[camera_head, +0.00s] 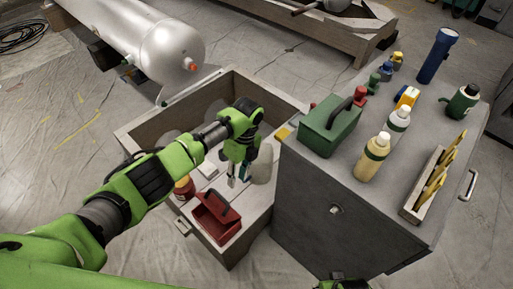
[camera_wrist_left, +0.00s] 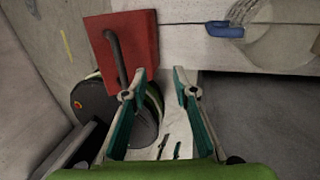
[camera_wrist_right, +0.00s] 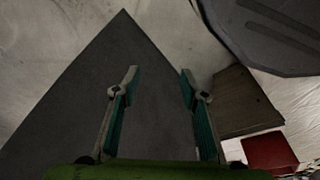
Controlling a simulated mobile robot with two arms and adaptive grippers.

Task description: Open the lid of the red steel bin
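The red steel bin (camera_head: 213,222) sits in the near corner of a wooden crate (camera_head: 262,215), with a dark curved handle on it. In the left wrist view its red top (camera_wrist_left: 138,38) and handle (camera_wrist_left: 115,55) lie just beyond and left of my fingertips. I cannot tell whether the lid is raised. My left gripper (camera_head: 238,178) points down into the crate beside the bin. It is open and empty in the left wrist view (camera_wrist_left: 160,82). My right gripper (camera_wrist_right: 158,82) is open and empty, away from the bin; a red patch (camera_wrist_right: 268,152) shows at lower right.
A red-capped jar (camera_head: 184,187) and pale items share the crate. A grey cabinet (camera_head: 325,215) stands right of it, holding a green toolbox (camera_head: 328,135), bottles (camera_head: 371,160), a blue flashlight (camera_head: 437,57) and a small tray (camera_head: 412,205). A silver tank (camera_head: 140,35) lies behind.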

